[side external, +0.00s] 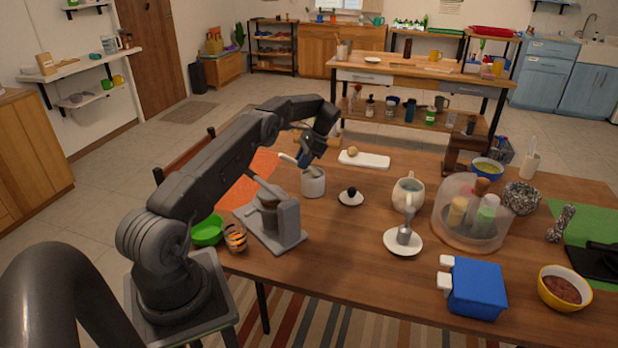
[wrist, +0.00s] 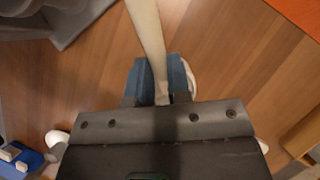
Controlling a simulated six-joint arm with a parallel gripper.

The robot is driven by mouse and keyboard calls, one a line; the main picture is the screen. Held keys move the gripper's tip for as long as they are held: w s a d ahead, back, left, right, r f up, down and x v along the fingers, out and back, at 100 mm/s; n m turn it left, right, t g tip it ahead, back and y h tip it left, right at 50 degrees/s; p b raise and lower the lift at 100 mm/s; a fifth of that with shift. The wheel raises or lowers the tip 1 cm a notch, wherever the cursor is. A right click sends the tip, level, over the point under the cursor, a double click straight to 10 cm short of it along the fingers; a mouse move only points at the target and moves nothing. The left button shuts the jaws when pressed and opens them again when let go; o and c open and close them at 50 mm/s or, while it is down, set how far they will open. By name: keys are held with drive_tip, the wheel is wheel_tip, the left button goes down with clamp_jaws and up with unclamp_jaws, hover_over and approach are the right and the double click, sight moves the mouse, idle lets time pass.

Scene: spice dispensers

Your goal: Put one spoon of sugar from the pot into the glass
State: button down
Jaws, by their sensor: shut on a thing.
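My gripper (side external: 305,163) has blue fingertips and is shut on a pale spoon. The spoon's handle (wrist: 147,35) runs from between the fingertips (wrist: 157,80) to the top edge of the wrist view. In the side view the gripper is just above a white-grey pot (side external: 313,184), and a pale end of the spoon (side external: 287,158) sticks out to the left. The spoon's bowl and the pot's inside cannot be made out. A small grey, glass-like vessel (side external: 404,234) stands on a white saucer (side external: 389,243) to the right; I cannot tell if it is the glass.
A white lid with a black knob (side external: 351,196) lies right of the pot. A grey stand (side external: 290,226) is front left. A mug (side external: 408,191), a clear round container with bottles (side external: 444,222) and a blue box (side external: 478,289) stand right. Bare wood lies between.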

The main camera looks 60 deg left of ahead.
drive_tip(key=shift+r, duration=0.7)
drive_tip(key=shift+r+t, duration=0.1)
drive_tip(key=shift+t, duration=0.2)
drive_tip(key=t, duration=0.3)
drive_tip(key=shift+s+r+t+h, duration=0.1)
drive_tip(key=shift+r+t+h, duration=0.25)
drive_tip(key=shift+t+h, duration=0.05)
drive_tip(key=shift+t, duration=0.6)
drive_tip(key=shift+r, duration=0.15)
drive_tip(key=shift+r, duration=1.1)
